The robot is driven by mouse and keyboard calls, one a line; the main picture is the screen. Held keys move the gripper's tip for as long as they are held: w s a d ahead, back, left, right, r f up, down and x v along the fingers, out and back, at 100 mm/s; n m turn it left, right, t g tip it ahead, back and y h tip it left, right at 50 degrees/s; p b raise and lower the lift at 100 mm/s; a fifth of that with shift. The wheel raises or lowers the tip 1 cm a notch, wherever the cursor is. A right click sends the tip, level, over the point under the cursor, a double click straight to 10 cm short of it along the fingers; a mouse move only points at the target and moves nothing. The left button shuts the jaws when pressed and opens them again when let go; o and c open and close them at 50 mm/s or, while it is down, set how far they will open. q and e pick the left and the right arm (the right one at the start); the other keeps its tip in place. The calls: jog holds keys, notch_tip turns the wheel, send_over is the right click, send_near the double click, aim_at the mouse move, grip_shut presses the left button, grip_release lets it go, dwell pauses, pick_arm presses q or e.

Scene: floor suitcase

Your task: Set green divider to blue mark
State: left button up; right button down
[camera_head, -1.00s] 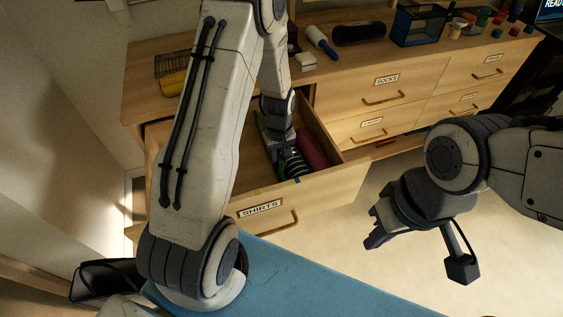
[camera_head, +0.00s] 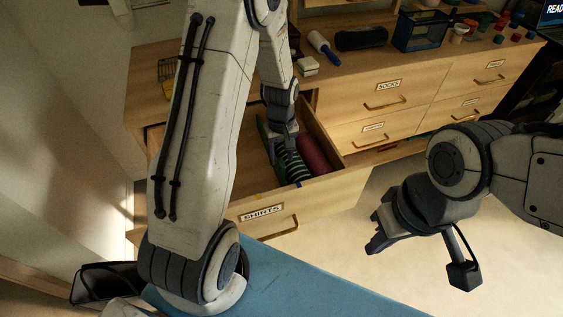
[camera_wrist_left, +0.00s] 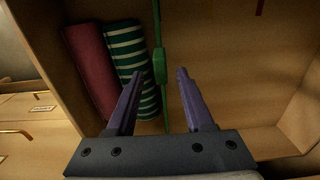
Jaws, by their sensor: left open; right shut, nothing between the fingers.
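The green divider (camera_wrist_left: 160,66) stands in the open drawer, with a thicker block partway along it. Part of it also shows in the head view (camera_head: 268,148), beside my left gripper. My left gripper (camera_wrist_left: 160,74) is open; in the wrist view its fingertips lie on either side of the divider, with no contact visible. In the head view my left gripper (camera_head: 288,150) is down inside the drawer, its fingers partly hidden. A small blue mark (camera_head: 298,184) is on the top edge of the drawer front. My right gripper (camera_head: 376,233) is shut and empty, right of the drawer.
A green-striped rolled shirt (camera_wrist_left: 133,65) and a dark red roll (camera_wrist_left: 92,70) lie on one side of the divider. The other side is bare. The SHIRTS drawer front (camera_head: 330,195) juts out over open floor.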

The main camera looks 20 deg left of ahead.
pick_arm(q)
notch_tip(320, 180, up, 6)
jog(key=shift+r, duration=0.1)
dwell(0.5)
jog(key=s+d+r+m+p, duration=0.3)
jog(key=s+d+r+m, duration=0.65)
jog(key=d, duration=0.45)
jog(key=s+d+r+m+p, duration=0.1)
jog(key=s+d+r+m, duration=0.1)
jog(key=s, duration=0.4)
jog(key=s+d+r+m+h+p, duration=0.1)
jog(key=s+r+m, duration=0.3)
jog(key=s, duration=0.3)
jog(key=shift+s+d+r+m, duration=0.25)
jog(key=shift+d+r+m, duration=0.1)
jog(key=shift+d+r, duration=0.05)
